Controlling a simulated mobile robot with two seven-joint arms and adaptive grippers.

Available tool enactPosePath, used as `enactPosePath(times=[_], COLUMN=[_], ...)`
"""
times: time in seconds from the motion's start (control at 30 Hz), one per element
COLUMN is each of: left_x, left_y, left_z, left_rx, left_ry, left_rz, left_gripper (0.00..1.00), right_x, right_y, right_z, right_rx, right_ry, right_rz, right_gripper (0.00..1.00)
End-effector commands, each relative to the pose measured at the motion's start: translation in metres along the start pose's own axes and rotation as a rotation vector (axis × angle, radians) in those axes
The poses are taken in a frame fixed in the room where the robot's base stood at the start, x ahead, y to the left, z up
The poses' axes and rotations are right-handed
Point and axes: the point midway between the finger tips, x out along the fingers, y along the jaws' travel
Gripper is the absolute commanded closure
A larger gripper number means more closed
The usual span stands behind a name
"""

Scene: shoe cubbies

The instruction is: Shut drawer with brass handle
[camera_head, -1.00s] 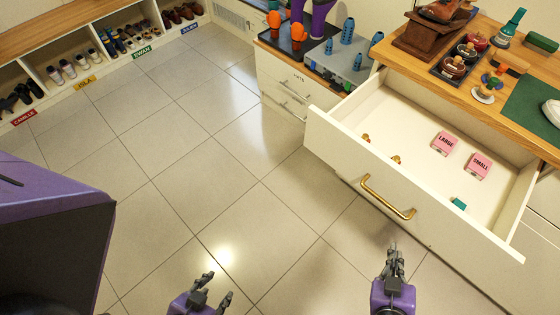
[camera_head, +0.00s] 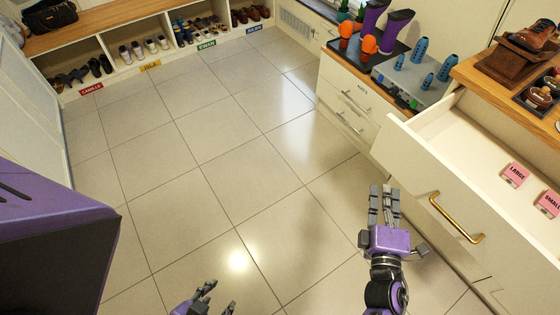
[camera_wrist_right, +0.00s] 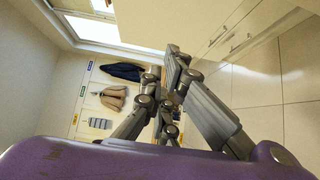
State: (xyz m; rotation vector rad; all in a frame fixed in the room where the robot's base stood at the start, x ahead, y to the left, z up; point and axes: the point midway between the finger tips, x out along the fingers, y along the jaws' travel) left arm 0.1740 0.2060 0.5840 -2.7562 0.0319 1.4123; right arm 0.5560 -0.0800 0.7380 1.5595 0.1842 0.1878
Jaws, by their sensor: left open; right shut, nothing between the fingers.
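The white drawer (camera_head: 416,166) with a brass handle (camera_head: 455,218) stands pulled out at the right of the head view. Inside it lie pink boxes marked LARGE (camera_head: 514,174) and SMALL (camera_head: 549,203). My right gripper (camera_head: 384,192) is shut and empty. It is left of the brass handle, in front of the drawer face and apart from it. My left gripper (camera_head: 217,294) is open and empty low in the head view, over the floor.
A wooden counter top (camera_head: 478,73) with shoes and goods is above the drawer. A smaller cabinet (camera_head: 345,92) with a grey box (camera_head: 420,80) and boots stands behind. Shoe cubbies (camera_head: 112,58) line the far wall. The tiled floor (camera_head: 200,160) is clear.

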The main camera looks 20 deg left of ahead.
Motion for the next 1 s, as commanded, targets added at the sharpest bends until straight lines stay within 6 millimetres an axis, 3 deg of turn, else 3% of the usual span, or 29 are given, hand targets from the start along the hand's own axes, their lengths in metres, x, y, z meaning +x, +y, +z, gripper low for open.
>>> enactPosePath(times=[0.2, 0.4, 1.0], left_x=[0.000, -0.003, -0.003], left_y=[-0.001, -0.003, -0.003], left_z=[0.000, -0.004, -0.003], left_rx=[0.002, 0.004, 0.004], left_ry=[-0.001, 0.003, 0.002], left_rz=[-0.001, -0.003, -0.004], left_gripper=[0.57, 0.57, 0.57], right_x=[0.048, 0.066, 0.074], right_y=[0.001, 0.000, -0.001], right_z=[0.000, 0.021, 0.030], right_rx=[0.002, 0.000, 0.002], right_ry=[0.000, -0.001, -0.001], right_rz=[0.001, 0.000, -0.001], right_gripper=[1.00, 1.00, 1.00])
